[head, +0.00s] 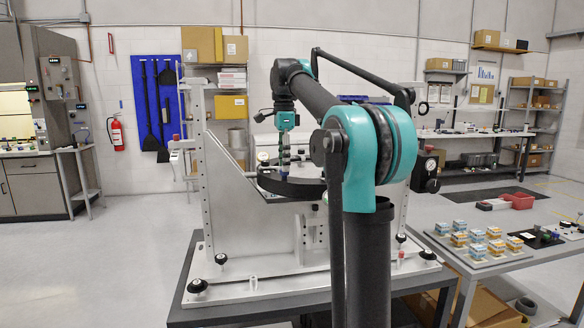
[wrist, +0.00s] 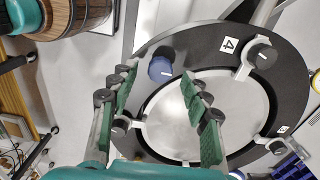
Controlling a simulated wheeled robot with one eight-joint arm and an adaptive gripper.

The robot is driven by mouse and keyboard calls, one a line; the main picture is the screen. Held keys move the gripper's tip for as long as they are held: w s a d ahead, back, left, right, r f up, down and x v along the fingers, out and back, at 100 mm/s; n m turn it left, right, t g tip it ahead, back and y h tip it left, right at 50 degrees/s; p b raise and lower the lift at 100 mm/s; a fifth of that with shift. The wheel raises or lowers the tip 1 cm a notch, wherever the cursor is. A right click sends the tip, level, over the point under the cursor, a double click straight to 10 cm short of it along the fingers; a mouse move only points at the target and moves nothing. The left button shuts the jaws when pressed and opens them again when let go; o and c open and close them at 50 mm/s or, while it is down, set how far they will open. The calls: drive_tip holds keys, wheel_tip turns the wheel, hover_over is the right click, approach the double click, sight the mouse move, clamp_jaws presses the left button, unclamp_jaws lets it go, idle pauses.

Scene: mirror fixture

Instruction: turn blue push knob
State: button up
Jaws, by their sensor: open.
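My gripper (wrist: 159,80) is open, with one green finger on either side of the knob in the picture. I cannot tell whether the tips are level with the knob or still above it; no contact shows. In the head view my gripper (head: 285,158) points down over the black round plate (head: 290,187) of the fixture; the knob cannot be made out there.
Black knobs (wrist: 262,56) sit around the ring beside white numbered labels. A bright metal disc (wrist: 220,120) fills its middle. The fixture's grey upright plate (head: 225,185) stands left of my gripper. A side table with blocks (head: 480,238) is at right.

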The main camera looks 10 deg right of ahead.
drive_tip(key=shift+f, duration=0.8)
drive_tip(key=shift+c, duration=0.4)
clamp_jaws()
drive_tip(key=shift+n, duration=0.4)
